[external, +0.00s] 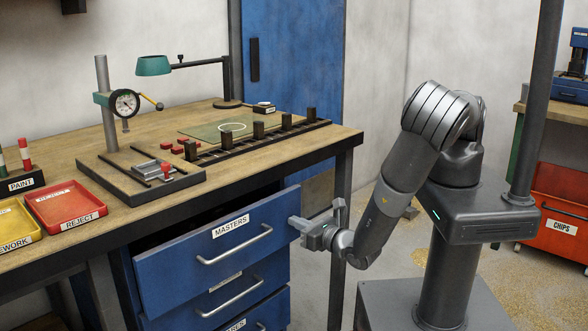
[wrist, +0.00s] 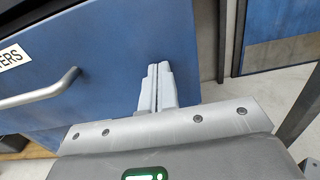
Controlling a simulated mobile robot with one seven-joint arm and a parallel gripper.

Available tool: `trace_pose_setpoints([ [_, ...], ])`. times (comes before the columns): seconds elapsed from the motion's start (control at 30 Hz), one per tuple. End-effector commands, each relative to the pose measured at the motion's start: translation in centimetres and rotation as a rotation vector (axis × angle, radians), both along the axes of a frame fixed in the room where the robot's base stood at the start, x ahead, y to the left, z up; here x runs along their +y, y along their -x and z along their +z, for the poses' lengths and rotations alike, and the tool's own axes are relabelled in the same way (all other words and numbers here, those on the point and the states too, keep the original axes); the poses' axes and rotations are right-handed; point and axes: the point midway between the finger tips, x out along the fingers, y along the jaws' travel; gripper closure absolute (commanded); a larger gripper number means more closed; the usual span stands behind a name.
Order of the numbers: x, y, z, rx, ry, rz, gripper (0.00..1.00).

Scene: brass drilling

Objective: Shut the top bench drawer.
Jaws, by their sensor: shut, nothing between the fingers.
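The top bench drawer (external: 222,249) is blue, labelled MASTERS, with a silver bar handle (external: 235,246). It stands out from under the bench top, with a dark gap showing above its front. In the wrist view the drawer front (wrist: 115,50) fills the upper left, with its handle (wrist: 38,90) at the left edge. My gripper (external: 297,224) is shut and empty at the right end of the drawer front. In the wrist view my fingertips (wrist: 157,70) overlap the drawer front near its right edge. I cannot tell whether they touch it.
The lower drawers (external: 225,290) sit below, further back than the top one. The bench top (external: 300,143) carries a dial gauge stand (external: 110,110), a lamp (external: 153,66) and a red REJECT tray (external: 66,204). A dark bench leg (external: 341,235) stands behind my gripper.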

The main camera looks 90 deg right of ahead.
Motion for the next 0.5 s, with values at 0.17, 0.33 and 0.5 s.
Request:
trace_pose_setpoints([
  [0.17,-2.1,-2.0,0.0,0.0,0.0,-0.002,1.0],
  [0.33,-3.0,-3.0,0.0,-0.001,-0.001,0.0,1.0],
  [0.5,-3.5,-3.5,0.0,0.0,0.0,0.0,1.0],
])
